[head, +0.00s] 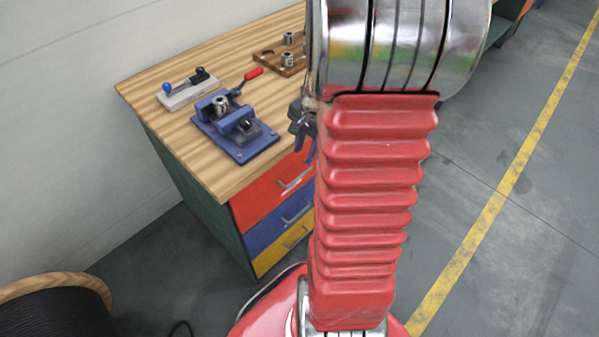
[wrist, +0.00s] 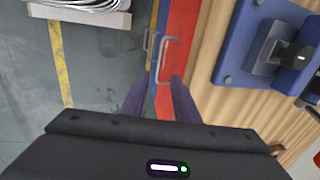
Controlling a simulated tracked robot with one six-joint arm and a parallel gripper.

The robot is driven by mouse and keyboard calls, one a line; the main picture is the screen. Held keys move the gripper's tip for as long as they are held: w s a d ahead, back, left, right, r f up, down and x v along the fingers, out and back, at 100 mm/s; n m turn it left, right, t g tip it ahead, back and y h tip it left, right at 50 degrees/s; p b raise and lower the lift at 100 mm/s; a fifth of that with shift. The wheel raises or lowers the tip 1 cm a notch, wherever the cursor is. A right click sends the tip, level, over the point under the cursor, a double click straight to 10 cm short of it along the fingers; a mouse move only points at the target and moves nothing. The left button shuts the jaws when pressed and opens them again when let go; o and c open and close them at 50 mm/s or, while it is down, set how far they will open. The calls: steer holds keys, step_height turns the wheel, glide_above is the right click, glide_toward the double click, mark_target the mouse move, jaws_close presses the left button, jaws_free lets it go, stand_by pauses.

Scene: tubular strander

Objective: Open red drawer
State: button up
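The red drawer (head: 262,196) is the top one in the workbench, and its front looks flush with the bench. Its metal bar handle (head: 296,180) is partly hidden behind my arm in the head view. In the wrist view the red drawer front (wrist: 181,40) runs up the middle, with its handle (wrist: 166,52) just beyond the fingertips. My gripper (wrist: 158,80) is open, its two dark fingers apart with nothing seen between them. In the head view my gripper (head: 302,128) shows only partly beside my arm, above and near the drawer. I cannot tell whether a finger touches the handle.
A blue drawer (head: 270,232) and a yellow drawer (head: 278,255) lie below. The wooden benchtop (head: 150,92) holds a blue vise-like fixture (head: 235,128), a grey block with knobs (head: 188,90) and a wooden tray (head: 268,58). A cable reel (head: 55,305) stands at lower left. Floor on the right is clear.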

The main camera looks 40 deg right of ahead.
mark_target(299, 177)
steer(key=f, duration=0.4)
steer(key=w+f, duration=0.1)
steer(key=f, duration=0.3)
steer(key=w+f, duration=0.1)
steer(key=f, duration=0.3)
steer(key=shift+w+f, duration=0.2)
steer(key=shift+f, duration=0.2)
steer(key=shift+c, duration=0.5)
jaws_close()
